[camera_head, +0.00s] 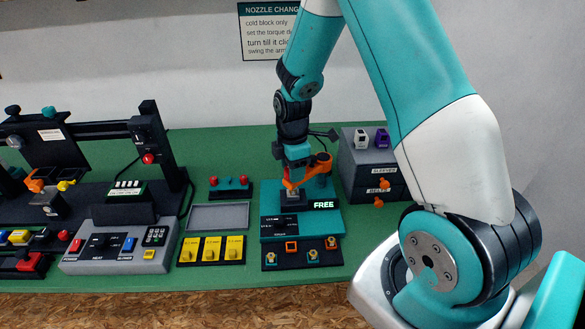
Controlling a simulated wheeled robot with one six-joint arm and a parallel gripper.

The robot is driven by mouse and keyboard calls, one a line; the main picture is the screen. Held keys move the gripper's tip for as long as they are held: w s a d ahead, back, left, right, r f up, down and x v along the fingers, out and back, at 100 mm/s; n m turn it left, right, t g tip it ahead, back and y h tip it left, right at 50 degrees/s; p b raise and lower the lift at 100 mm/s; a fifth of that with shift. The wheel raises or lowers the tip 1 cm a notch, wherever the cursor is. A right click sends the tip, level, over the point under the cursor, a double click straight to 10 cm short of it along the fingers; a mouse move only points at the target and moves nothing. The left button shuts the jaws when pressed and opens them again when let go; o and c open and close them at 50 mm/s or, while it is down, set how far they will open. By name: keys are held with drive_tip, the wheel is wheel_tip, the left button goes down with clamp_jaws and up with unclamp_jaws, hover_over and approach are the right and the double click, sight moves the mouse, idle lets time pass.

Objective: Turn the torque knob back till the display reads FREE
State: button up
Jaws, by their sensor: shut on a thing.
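The teal torque station (332,220) stands on the green bench. Its display (324,205) reads FREE in lit letters. An orange arm (316,170) stands at the back of the station, reaching toward the grey block (293,200). My gripper (294,181) points down over the station, in front of the orange arm. It is shut on what I take to be the torque knob. The jaws and the arm hide the knob, so its angle cannot be read. A black panel (280,227) with white marks is at the station's front left.
A tray of small nozzle parts (302,258) lies in front of the station. A grey drawer unit (372,170) stands close on the right.

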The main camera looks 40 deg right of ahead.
drive_tip(key=shift+n, duration=0.6)
drive_tip(key=o, duration=0.9)
wheel_tip(320, 180, up, 18)
drive_tip(key=b, duration=0.2)
drive_tip(key=shift+f+b, duration=0.25)
drive_tip(key=shift+b, duration=0.1)
idle(0.8)
